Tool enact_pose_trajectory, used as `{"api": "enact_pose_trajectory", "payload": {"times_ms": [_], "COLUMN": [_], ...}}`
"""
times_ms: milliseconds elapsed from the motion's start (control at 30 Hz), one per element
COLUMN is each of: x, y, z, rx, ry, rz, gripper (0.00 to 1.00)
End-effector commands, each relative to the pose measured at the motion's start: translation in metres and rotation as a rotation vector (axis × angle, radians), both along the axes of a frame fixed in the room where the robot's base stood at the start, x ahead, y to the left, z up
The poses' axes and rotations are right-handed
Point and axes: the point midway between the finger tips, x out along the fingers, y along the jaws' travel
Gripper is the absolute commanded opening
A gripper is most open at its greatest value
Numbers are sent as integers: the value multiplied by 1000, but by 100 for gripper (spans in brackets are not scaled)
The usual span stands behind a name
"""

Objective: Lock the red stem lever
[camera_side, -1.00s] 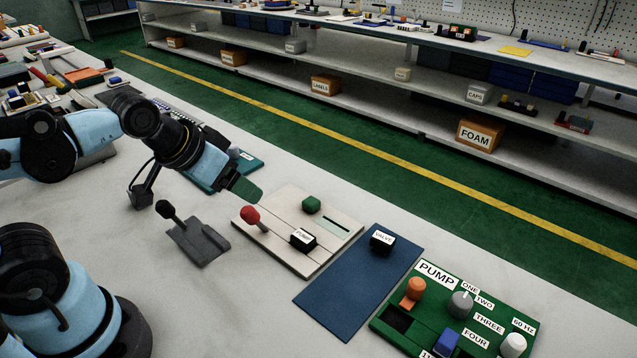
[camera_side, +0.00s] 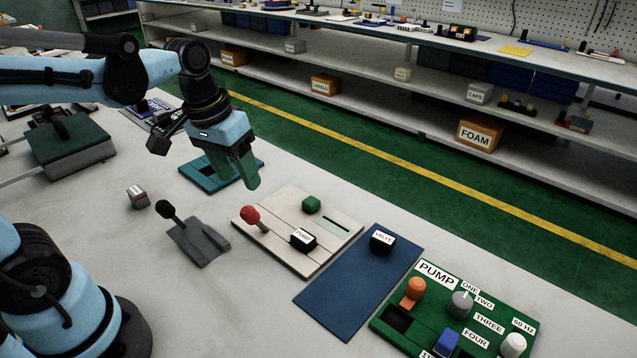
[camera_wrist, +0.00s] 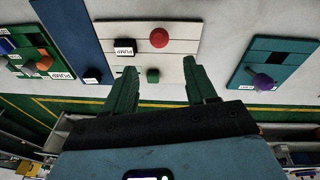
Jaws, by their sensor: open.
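The red stem lever (camera_side: 251,216) stands at the left edge of a cream panel (camera_side: 283,256) in the side view, its stem tilted up and to the left. In the wrist view its red knob (camera_wrist: 159,38) shows from above, beyond the fingertips. The panel also carries a green knob (camera_side: 311,204) and a black block labelled PUMP (camera_side: 303,239). My gripper (camera_side: 247,186) is open and empty, pointing down above the far left side of the panel, apart from the lever. In the wrist view my green fingers (camera_wrist: 158,70) are spread, with the green knob (camera_wrist: 153,76) showing between them.
A grey plate with a black-knobbed lever (camera_side: 200,243) lies left of the panel. A teal plate (camera_side: 195,172) lies behind my gripper. A blue mat with a VALVE block (camera_side: 383,241) and a green PUMP board (camera_side: 437,272) lie to the right.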

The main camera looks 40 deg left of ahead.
Motion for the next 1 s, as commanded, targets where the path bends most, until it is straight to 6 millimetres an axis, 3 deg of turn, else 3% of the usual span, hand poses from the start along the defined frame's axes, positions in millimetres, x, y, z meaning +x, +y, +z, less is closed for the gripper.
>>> {"api": "enact_pose_trajectory", "payload": {"times_ms": [200,467,1000], "x": [8,9,11], "y": [5,4,-4], "z": [1,-9,-79], "rx": [-47,-56,-55], "ry": [149,177,175], "rz": [45,50,50], "gripper": [56,56,56]}}
